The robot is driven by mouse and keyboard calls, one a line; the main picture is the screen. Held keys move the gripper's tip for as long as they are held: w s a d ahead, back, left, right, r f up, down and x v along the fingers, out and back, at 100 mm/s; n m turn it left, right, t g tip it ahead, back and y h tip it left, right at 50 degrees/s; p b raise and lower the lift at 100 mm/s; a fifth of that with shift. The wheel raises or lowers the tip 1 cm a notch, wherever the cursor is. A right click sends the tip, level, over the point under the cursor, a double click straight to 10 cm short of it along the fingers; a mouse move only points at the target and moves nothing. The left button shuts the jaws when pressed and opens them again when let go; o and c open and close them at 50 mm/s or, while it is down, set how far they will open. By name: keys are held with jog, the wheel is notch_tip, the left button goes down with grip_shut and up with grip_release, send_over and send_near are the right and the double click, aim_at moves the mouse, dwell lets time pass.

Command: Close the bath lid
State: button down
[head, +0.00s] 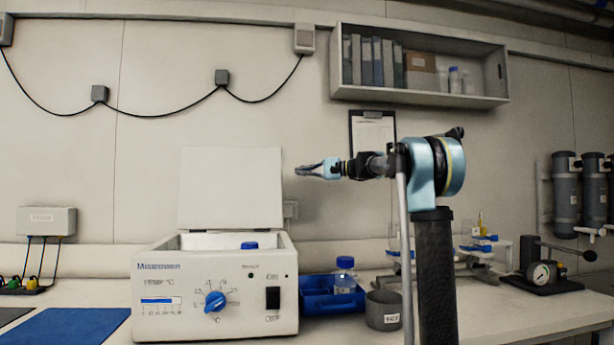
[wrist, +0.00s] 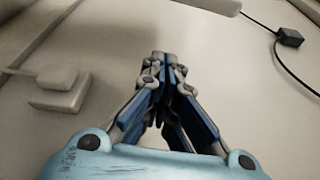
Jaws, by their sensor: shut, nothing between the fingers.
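The bath (head: 215,290) is a white box with a blue dial on its front, standing on the bench left of centre in the head view. Its lid (head: 230,188) is a white panel standing upright at the back edge, so the bath is open. A blue cap (head: 249,245) shows inside the opening. My gripper (head: 298,170) is shut and empty. In the head view it is to the right of the lid's upper part, pointing left, with a small gap in the picture. My gripper's closed fingers (wrist: 160,58) also show in the wrist view against the pale wall.
Right of the bath stand a blue tray (head: 318,302) with a blue-capped bottle (head: 344,275) and a grey cup (head: 383,310). A blue mat (head: 65,327) lies left. A wall shelf (head: 420,97) hangs above right. The air above the bath is clear.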

jog(key=s+a, duration=0.3)
jog(key=a, duration=0.2)
jog(key=shift+s+r, duration=0.15)
jog(key=shift+s, duration=0.05)
jog(key=shift+a, duration=0.15)
dwell(0.4)
